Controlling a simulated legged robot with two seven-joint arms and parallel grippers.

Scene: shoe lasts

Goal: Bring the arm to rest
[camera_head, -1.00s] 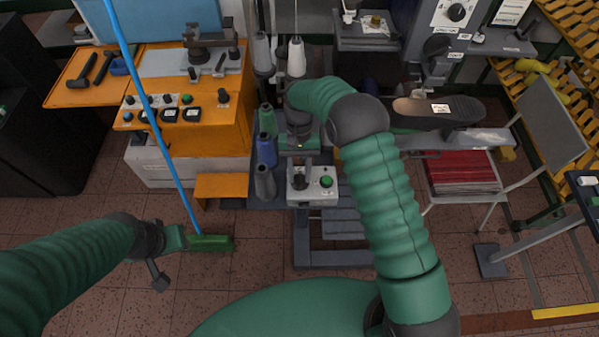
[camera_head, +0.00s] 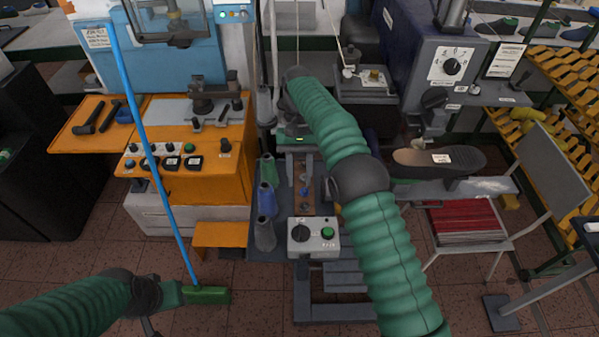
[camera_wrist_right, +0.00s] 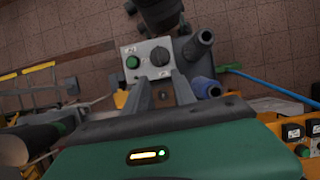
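My right arm (camera_head: 345,150) reaches up the middle of the head view and bends over at its far end. My right gripper (camera_head: 299,180) points down there, partly hidden by its own wrist, above the stand with the small control box (camera_head: 327,250). In the right wrist view its two fingers (camera_wrist_right: 160,80) are apart with nothing visible held between them. The control box (camera_wrist_right: 148,58) shows beyond the fingertips. My left arm (camera_head: 70,308) comes in at the lower left, its hand end close to the green broom head (camera_head: 207,295). Its fingers cannot be made out.
Thread spools (camera_head: 268,200) stand left of the right gripper. A blue broom handle (camera_head: 150,150) leans across the orange bench (camera_head: 222,180). A grey machine (camera_head: 450,75), a shoe last (camera_head: 438,161) and a chair (camera_head: 545,165) stand to the right. The floor between is partly clear.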

